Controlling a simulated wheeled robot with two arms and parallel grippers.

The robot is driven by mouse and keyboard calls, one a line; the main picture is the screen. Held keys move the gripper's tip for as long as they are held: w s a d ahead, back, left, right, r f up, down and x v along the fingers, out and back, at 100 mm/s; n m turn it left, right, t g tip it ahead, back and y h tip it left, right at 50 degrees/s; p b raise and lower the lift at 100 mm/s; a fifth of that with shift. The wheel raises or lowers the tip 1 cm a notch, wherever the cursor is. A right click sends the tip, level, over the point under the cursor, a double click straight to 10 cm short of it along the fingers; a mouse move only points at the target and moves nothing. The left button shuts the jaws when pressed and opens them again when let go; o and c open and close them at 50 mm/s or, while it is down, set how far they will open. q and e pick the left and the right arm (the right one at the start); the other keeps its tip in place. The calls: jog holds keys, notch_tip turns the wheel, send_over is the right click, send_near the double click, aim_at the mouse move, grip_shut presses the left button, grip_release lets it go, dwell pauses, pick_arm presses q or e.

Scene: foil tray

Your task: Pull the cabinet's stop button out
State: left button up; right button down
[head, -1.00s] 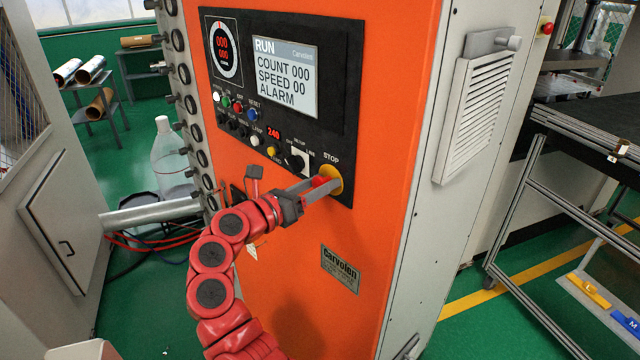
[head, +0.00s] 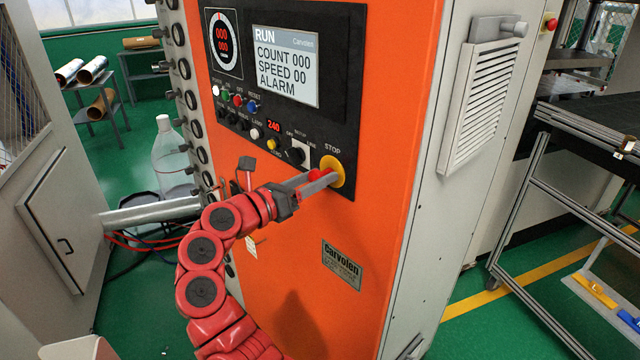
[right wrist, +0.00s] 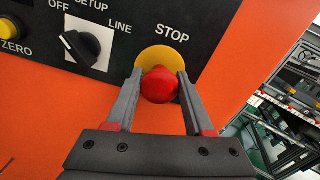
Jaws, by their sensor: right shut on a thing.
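The stop button (right wrist: 160,85) is red and round on a yellow backing plate (right wrist: 161,58), below the STOP label in the right wrist view. In the head view, the yellow plate (head: 334,163) sits at the lower right corner of the black panel on the orange cabinet (head: 300,230). My right gripper (right wrist: 158,80) is shut on the stop button, one finger on each side of it. In the head view, my right gripper (head: 322,180) reaches the button from the lower left and its fingers partly hide it. My left gripper is not in view.
The rotary OFF/LINE switch (right wrist: 82,46) is just left of the button. The cabinet display (head: 286,66) reads RUN, COUNT 000, SPEED 00, ALARM. A tag (head: 250,246) hangs beside my right arm. A wheeled frame table (head: 580,200) stands at the right.

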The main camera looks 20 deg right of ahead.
jog(key=shift+c, duration=1.4)
grip_release()
jog(key=shift+a, duration=0.15)
jog(key=shift+s, duration=0.1)
jog(key=b+v, duration=0.6)
jog(key=v, duration=1.1)
jog(key=shift+a, duration=0.2)
jog(key=shift+d, duration=0.1)
